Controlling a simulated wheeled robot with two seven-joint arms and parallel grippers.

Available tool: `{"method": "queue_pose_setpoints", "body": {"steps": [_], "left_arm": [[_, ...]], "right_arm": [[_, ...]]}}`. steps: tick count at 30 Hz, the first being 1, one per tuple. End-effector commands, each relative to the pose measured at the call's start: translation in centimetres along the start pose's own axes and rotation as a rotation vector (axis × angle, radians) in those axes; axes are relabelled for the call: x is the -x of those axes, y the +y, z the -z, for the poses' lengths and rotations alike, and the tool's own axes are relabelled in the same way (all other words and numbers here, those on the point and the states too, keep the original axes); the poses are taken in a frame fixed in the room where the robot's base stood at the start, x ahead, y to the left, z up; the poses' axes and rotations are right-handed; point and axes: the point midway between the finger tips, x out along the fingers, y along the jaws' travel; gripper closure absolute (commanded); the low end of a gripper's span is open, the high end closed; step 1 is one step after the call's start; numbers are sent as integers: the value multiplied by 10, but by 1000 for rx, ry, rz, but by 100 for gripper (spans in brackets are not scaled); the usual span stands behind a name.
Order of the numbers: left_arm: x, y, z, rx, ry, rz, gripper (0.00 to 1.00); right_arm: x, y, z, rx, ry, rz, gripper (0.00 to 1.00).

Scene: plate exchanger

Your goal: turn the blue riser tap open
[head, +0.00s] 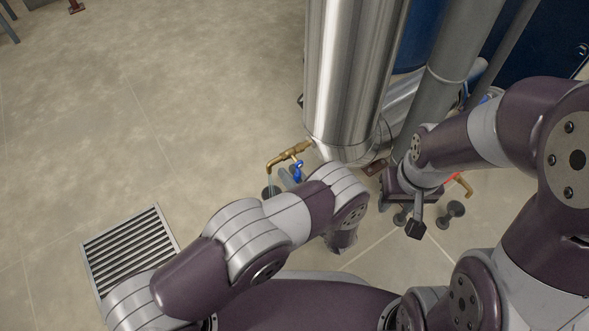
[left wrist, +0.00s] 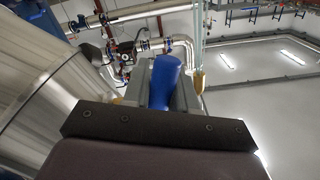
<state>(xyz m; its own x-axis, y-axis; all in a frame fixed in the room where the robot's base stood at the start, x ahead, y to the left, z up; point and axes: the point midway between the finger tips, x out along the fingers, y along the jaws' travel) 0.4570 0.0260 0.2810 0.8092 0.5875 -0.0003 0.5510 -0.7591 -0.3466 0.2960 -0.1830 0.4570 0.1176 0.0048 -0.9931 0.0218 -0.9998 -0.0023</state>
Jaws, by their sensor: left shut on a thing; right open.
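The blue riser tap is a brass tap (head: 290,153) with a blue handle (head: 297,170), low at the left foot of the steel column in the head view. Its spout bends down to the left. A faint bluish streak shows under the spout; I cannot tell if it is water. My left gripper (head: 290,176) is shut on the blue handle, largely hidden behind my left arm. In the left wrist view the blue handle (left wrist: 165,80) sits between the grey fingers. My right gripper (head: 401,212) is open and empty, right of the column's foot.
The steel column (head: 345,80) stands close beyond the tap, with a grey pipe (head: 448,70) to its right. A red-handled brass tap (head: 463,184) is beside my right arm. A floor grate (head: 130,245) lies at the left.

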Motion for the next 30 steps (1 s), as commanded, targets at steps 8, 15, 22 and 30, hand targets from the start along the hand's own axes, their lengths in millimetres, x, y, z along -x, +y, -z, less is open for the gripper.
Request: {"method": "queue_pose_setpoints", "body": {"steps": [8, 15, 22, 30], "left_arm": [[0, -10, 2, -168, 0, 1, 100], [0, -13, 2, -247, 0, 1, 100], [0, -14, 2, -269, 0, 1, 100], [0, -14, 1, -268, 0, 0, 100]], "right_arm": [[14, 0, 2, 0, 0, 0, 57], [18, 0, 2, 0, 0, 0, 57], [19, 0, 2, 0, 0, 0, 57], [19, 0, 2, 0, 0, 0, 57]]}}
